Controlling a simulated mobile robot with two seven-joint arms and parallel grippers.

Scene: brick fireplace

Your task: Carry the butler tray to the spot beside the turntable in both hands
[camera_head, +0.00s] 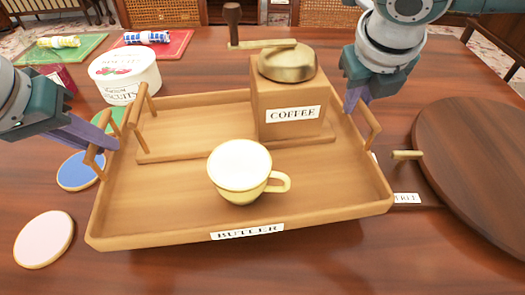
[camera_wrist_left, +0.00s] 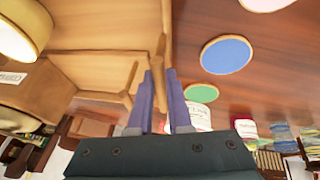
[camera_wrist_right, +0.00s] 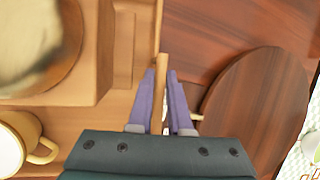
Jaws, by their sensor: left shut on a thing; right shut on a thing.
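The wooden butler tray (camera_head: 180,215), with a BUTLER label on its front wall, fills the middle of the head view and appears level. It carries a cream cup (camera_head: 240,172) and a wooden coffee grinder (camera_head: 287,95) labelled COFFEE. My left gripper (camera_head: 112,143) is shut on the tray's left handle, seen between its fingers in the left wrist view (camera_wrist_left: 163,75). My right gripper (camera_head: 352,105) is shut on the right handle, seen in the right wrist view (camera_wrist_right: 163,75). A round dark wooden turntable (camera_head: 480,165) lies to the right of the tray. Whether the tray touches the table is unclear.
A pink disc (camera_head: 44,240) and a blue disc (camera_head: 76,172) lie left of the tray. A round biscuit tin (camera_head: 125,75) stands behind its left corner. Rolled items rest on green (camera_head: 85,45) and red (camera_head: 178,45) mats at the back. A partly hidden label (camera_head: 407,198) shows beside the turntable.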

